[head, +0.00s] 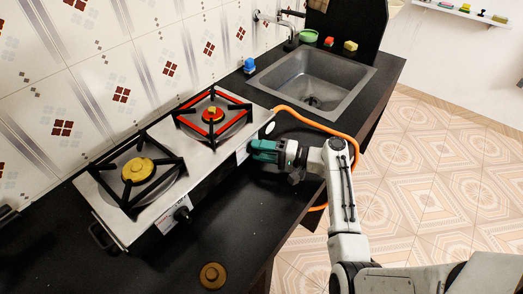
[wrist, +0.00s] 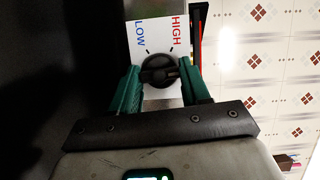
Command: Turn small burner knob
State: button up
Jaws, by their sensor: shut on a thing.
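The small burner knob (wrist: 159,70) is black and round with a raised grip bar, on a white label plate marked LOW and HIGH. My gripper (wrist: 160,80) has its green fingers on either side of this knob in the wrist view and is shut on it. The grip bar lies roughly across, from finger to finger. In the head view my gripper (head: 252,150) is at the front right of the stove (head: 152,128), below the burner with the red ring (head: 213,114), and it hides the knob.
A second knob (head: 182,214) is on the stove front at left, below the larger brass burner (head: 139,170). An orange hose (head: 315,125) curves behind my gripper. A brass cap (head: 213,275) lies on the black counter. The sink (head: 312,82) is at the back right.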

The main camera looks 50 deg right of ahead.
jog(key=shift+f+m, duration=0.1)
jog(key=shift+m, duration=0.5)
jog(key=o, duration=1.1)
jog(key=shift+c, duration=0.2)
jog(key=b+v, duration=0.1)
jog(key=v, duration=0.4)
jog(key=b+v, duration=0.1)
jog(key=v, duration=0.5)
jog(key=shift+f, duration=0.2)
